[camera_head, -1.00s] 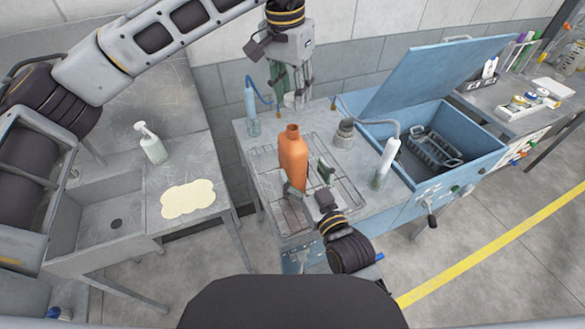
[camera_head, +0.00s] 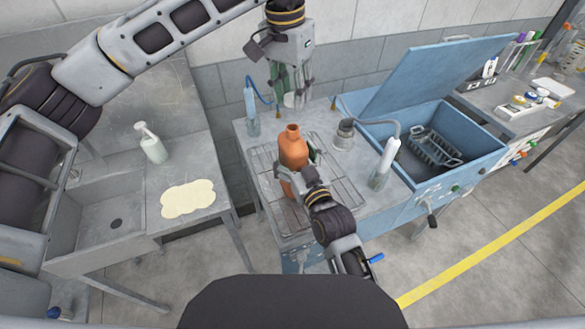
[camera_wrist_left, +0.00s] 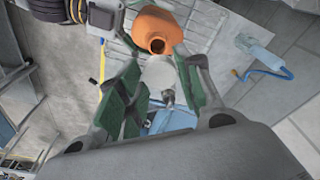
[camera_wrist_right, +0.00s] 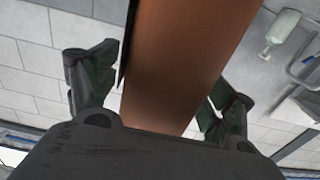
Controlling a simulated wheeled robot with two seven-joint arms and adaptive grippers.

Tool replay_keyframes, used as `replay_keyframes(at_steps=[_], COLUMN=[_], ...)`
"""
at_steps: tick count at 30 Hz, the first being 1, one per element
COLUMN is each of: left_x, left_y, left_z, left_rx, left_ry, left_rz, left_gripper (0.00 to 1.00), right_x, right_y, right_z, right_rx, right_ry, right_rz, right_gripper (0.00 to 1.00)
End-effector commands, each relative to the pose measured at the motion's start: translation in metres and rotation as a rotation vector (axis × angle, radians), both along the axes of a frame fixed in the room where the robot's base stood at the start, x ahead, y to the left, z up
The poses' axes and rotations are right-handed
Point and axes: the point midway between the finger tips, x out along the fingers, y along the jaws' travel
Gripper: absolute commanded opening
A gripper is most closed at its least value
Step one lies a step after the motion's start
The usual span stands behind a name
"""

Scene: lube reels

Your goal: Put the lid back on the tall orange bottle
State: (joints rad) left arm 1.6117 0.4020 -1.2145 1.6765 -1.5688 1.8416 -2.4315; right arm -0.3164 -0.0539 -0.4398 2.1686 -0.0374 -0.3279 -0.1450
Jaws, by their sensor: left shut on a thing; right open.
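The tall orange bottle (camera_head: 293,147) stands upright on a wire rack (camera_head: 340,196), its neck open at the top. My left gripper (camera_head: 289,92) is above and behind the bottle, shut on a whitish piece that looks like the lid (camera_wrist_left: 160,75). The lid is held apart from the bottle's mouth, which shows in the left wrist view (camera_wrist_left: 157,44). My right gripper (camera_head: 297,165) is open at the bottle's near side. In the right wrist view the bottle (camera_wrist_right: 180,70) fills the space between the two fingers; contact is unclear.
A clear wash bottle (camera_head: 252,112) stands left of the rack, another (camera_head: 384,165) at the right. A grey round fitting (camera_head: 344,134) stands behind the rack. An open blue bin (camera_head: 475,133) is to the right.

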Motion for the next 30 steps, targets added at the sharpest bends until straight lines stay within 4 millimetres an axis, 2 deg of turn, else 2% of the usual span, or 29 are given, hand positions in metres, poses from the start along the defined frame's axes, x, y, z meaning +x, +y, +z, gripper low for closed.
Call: replay_keyframes(at_steps=[12, 26, 27, 30], left_x=[0.0, 0.0, 0.0, 0.0], left_y=[0.0, 0.0, 0.0, 0.0], left_z=[0.0, 0.0, 0.0, -0.0014], left_rx=[0.0, 0.0, 0.0, 0.0], left_ry=[0.0, 0.0, 0.0, 0.0], left_rz=[0.0, 0.0, 0.0, 0.0], left_gripper=[0.24, 0.24, 0.24, 0.24], right_x=[0.0028, 0.0026, 0.0026, 0.0026], right_y=[0.0011, 0.001, 0.001, 0.001], right_z=[0.0004, 0.0003, 0.0003, 0.0003], right_rx=[0.0, 0.0, 0.0, 0.0], right_ry=[0.0, 0.0, 0.0, 0.0], right_rz=[0.0, 0.0, 0.0, 0.0], right_gripper=[0.82, 0.23, 0.2, 0.2])
